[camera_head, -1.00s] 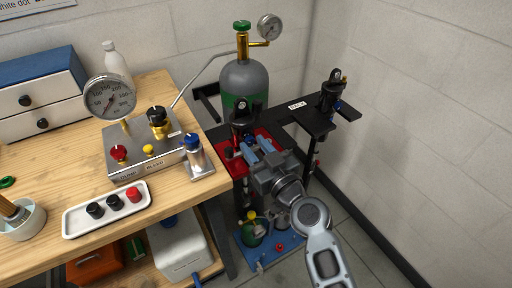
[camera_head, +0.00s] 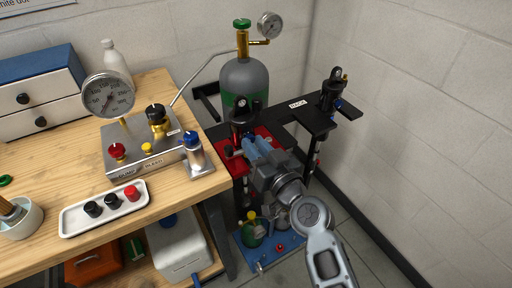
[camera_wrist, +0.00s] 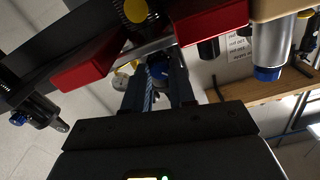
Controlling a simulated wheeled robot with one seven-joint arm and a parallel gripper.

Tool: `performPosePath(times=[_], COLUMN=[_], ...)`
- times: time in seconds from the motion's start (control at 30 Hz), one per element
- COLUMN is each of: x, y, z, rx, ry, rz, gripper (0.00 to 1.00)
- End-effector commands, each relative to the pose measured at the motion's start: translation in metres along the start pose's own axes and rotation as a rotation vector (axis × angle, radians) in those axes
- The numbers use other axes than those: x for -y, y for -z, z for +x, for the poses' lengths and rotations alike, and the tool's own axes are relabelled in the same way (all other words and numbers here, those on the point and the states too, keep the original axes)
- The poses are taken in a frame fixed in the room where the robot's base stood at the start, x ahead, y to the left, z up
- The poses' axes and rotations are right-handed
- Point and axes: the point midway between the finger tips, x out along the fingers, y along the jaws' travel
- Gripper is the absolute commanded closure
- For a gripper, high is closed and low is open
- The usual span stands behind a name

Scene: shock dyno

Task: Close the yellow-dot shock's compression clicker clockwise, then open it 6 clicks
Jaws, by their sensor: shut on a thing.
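The yellow-dot shock (camera_head: 243,112) stands upright, black, at the red clamp (camera_head: 225,150) on the black rack. In the wrist view its round yellow dot (camera_wrist: 136,10) shows at the top, close to the fingers. My gripper (camera_head: 252,142) reaches in at the clamp from the front right. Its two fingers (camera_wrist: 158,82) are shut on a small blue knob (camera_wrist: 158,69), apparently the compression clicker. The fingers hide most of the knob, and any click marks are not readable.
A second black shock (camera_head: 331,92) stands on the rack's right arm. A grey-green gas bottle (camera_head: 246,78) is behind. The wooden bench (camera_head: 75,150) with the gauge panel (camera_head: 140,150) is on the left. Red clamp pads (camera_wrist: 210,23) flank my fingers closely.

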Motion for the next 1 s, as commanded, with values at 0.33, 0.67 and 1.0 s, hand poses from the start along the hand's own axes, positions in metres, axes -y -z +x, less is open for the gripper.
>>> performPosePath(times=[0.33,0.67,1.0], x=[0.000,0.000,-0.001], y=[0.000,0.000,-0.002], z=[0.000,0.000,-0.019], rx=[0.000,0.000,0.001], ry=[0.000,0.000,-0.002], rz=[0.008,0.008,0.007], gripper=[0.72,0.49,0.49])
